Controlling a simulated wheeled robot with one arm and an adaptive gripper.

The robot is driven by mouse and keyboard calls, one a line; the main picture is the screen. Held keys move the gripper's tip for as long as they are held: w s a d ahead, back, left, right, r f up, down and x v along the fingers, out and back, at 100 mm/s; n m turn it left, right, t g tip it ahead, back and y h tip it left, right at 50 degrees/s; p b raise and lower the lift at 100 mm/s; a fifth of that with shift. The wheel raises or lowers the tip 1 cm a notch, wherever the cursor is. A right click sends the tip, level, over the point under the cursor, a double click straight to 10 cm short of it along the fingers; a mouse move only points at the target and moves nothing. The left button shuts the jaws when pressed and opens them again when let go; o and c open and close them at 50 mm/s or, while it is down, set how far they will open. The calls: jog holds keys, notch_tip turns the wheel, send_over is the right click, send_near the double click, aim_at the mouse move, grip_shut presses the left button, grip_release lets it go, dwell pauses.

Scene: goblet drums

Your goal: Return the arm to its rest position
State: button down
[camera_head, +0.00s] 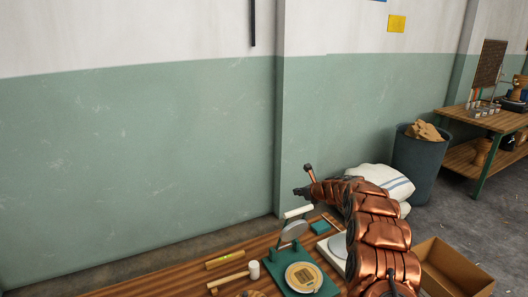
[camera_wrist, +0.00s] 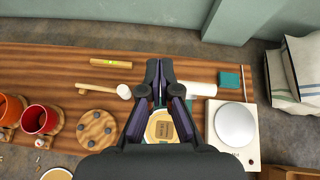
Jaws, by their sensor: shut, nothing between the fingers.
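My copper-coloured arm reaches up from the lower right in the head view, above the wooden workbench (camera_head: 150,284). My gripper (camera_head: 299,192) is at its far end, pointing left. In the wrist view my gripper (camera_wrist: 159,78) has its dark fingers close together, with nothing held. It is above the bench, in front of a round pale piece with a square label (camera_wrist: 162,128), which the fingers partly hide. That piece (camera_head: 303,277) sits on a green stand in the head view.
A mallet (camera_wrist: 123,91), a level (camera_wrist: 110,63), a pegged wooden disc (camera_wrist: 96,129) and a red cup (camera_wrist: 40,119) lie left on the bench. A scale (camera_wrist: 235,125) and teal box (camera_wrist: 230,79) are right. A cardboard box (camera_head: 455,268) and bin (camera_head: 420,165) stand beyond.

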jog(key=s+a+r+n+g, duration=0.2)
jog(key=s+a+r+n, duration=0.25)
jog(key=s, duration=0.55)
jog(key=s+a+r+n+g+y, duration=0.1)
jog(key=s+a+r+n+g, duration=0.2)
jog(key=s+a+n, duration=0.45)
jog(key=s+a+r+n+g, duration=0.2)
jog(key=s+a+r+n, duration=0.15)
jog(key=s, duration=0.85)
jog(key=s+d+f+n+g+h, duration=0.15)
jog(key=s+d+n, duration=0.3)
jog(key=s, duration=0.95)
jog(key=s+d+r+n+g+h, duration=0.1)
jog(key=s+d+n+g+h, duration=0.3)
jog(key=s, duration=1)
jog(key=s+d+f+n+g+h, duration=0.15)
jog(key=s+n, duration=0.45)
jog(key=s, duration=0.8)
notch_tip(320, 180, up, 22)
jog(key=t+p, duration=0.1)
jog(key=p, duration=1.9)
jog(key=shift+d+t+y, duration=0.25)
jog(key=shift+t+y, duration=0.05)
jog(key=shift+y, duration=0.1)
